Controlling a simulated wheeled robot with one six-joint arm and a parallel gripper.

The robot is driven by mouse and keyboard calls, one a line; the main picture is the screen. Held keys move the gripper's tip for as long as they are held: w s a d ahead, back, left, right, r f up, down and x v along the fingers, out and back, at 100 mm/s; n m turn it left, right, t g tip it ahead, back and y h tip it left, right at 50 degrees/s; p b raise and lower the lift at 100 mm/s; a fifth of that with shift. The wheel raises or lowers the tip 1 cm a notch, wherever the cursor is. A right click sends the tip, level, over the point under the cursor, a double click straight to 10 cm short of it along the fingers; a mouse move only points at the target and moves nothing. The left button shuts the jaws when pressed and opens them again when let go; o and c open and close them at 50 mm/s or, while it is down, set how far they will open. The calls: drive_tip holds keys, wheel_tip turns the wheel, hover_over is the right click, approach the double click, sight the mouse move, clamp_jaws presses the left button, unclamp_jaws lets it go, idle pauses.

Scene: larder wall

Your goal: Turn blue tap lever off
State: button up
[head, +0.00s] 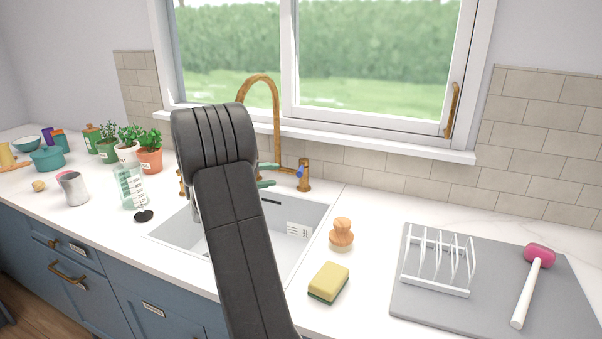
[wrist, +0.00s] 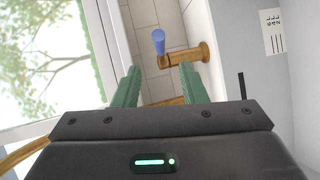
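The blue tap lever (head: 299,172) sits on a short brass tap post (head: 305,180) behind the sink, right of the tall brass spout (head: 277,115). In the wrist view the blue lever (wrist: 158,42) sticks out from the end of the brass post (wrist: 190,56). My gripper (head: 272,175) reaches over the sink, left of the lever, its two green fingers apart. In the wrist view my gripper (wrist: 160,76) is open and empty, and the lever shows beyond the gap between the fingertips, apparently not touched. My arm hides part of the sink and tap.
The white sink (head: 322,212) lies under my arm. The window (head: 370,60) and its sill are behind the tap. A wooden brush (head: 341,234), a sponge (head: 329,281) and a grey mat (head: 410,300) with a rack (head: 437,260) are at right. A bottle (head: 129,186) and potted plants stand left.

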sight(302, 167)
drive_tip(key=p+x, duration=0.2)
drive_tip(key=x, duration=1.1)
drive_tip(key=shift+w+d, duration=0.25)
drive_tip(key=shift+d, duration=0.05)
clamp_jaws()
